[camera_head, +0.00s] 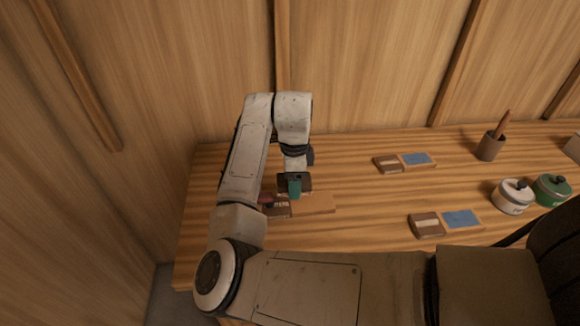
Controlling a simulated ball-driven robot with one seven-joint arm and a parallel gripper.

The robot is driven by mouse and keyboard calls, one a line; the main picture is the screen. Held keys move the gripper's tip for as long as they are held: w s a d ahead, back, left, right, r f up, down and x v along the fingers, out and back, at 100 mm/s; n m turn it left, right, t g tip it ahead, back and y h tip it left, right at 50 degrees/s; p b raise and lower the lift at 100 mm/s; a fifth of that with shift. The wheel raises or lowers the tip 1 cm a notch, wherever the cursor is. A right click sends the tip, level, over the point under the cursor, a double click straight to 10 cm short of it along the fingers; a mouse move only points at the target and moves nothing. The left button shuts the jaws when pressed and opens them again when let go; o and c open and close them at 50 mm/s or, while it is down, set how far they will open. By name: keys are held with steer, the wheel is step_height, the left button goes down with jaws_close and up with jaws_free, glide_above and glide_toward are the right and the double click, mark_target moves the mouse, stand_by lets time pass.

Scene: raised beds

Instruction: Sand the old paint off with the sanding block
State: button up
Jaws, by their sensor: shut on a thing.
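My gripper (294,181) points down over the left part of the bench. It is shut on a small teal piece, which looks like the sanding block (294,190). The piece is low over a board; whether it touches cannot be told. This nearest board (318,204) shows pale bare wood at its right, with a brown labelled block (278,207) at its left end. Two other boards have blue paint: one at the back (416,159) and one at the front (460,219). My gripper and arm hide part of the nearest board.
A small dark red item (265,199) lies left of my gripper. Brown blocks (388,164) and (426,225) sit beside the blue boards. A brown cup (490,147), a white pot (512,197) and a green pot (552,190) stand at right. Wooden walls close the back and left.

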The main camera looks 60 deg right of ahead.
steer(key=shift+r+p, duration=0.7)
steer(key=shift+r, duration=0.4)
